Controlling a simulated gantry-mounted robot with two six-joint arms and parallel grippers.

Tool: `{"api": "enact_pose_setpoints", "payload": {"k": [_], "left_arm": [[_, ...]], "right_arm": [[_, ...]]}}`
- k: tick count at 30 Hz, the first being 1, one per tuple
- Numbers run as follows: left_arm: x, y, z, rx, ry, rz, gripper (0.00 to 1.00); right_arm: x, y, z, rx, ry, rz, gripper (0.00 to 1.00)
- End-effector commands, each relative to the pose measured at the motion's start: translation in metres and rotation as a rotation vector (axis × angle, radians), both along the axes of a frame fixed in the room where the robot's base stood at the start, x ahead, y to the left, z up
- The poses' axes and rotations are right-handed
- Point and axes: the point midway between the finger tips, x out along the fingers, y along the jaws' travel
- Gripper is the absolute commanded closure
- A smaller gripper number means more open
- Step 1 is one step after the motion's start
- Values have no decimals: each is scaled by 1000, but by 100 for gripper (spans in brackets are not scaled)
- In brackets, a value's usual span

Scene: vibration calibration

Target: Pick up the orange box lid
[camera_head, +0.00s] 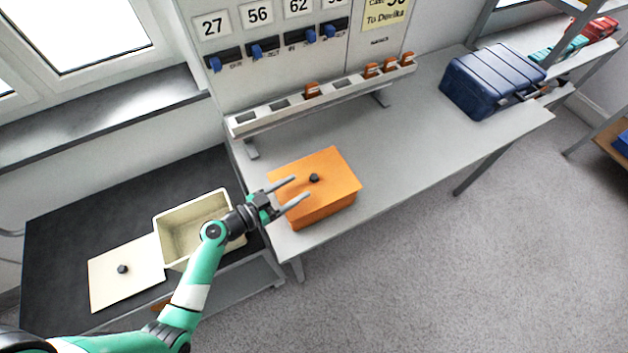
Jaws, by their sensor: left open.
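The orange box (325,215) stands on the grey table near its left front corner. Its flat orange lid (333,167) is on top, with a small dark round knob (314,178) near the middle. My left gripper (301,189) is open, its two pale fingers pointing right over the left part of the lid. The fingertips are just left of the knob, which is not gripped. I cannot tell how high the fingers are above the lid. My right gripper is not in view.
An open cream box (185,217) and its cream lid (124,270) with a dark knob are on the black surface at left. A white rack (270,113) with several orange items stands behind the orange box. A blue case (490,78) sits at the table's far right. The table's middle (420,140) is clear.

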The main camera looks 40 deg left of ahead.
Motion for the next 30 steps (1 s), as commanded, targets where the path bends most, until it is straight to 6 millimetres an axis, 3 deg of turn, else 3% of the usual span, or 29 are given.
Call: {"api": "enact_pose_setpoints", "payload": {"k": [3,9,18,25,30], "left_arm": [[14,-2,-2,0,0,-1,32],[22,-3,-2,1,-1,-1,32],[65,-10,-10,0,-1,-2,32],[67,-10,-10,0,0,0,32],[67,-10,-10,0,0,0,61]], "right_arm": [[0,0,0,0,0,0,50],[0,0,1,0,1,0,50],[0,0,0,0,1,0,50],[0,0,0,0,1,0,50],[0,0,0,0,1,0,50]]}}
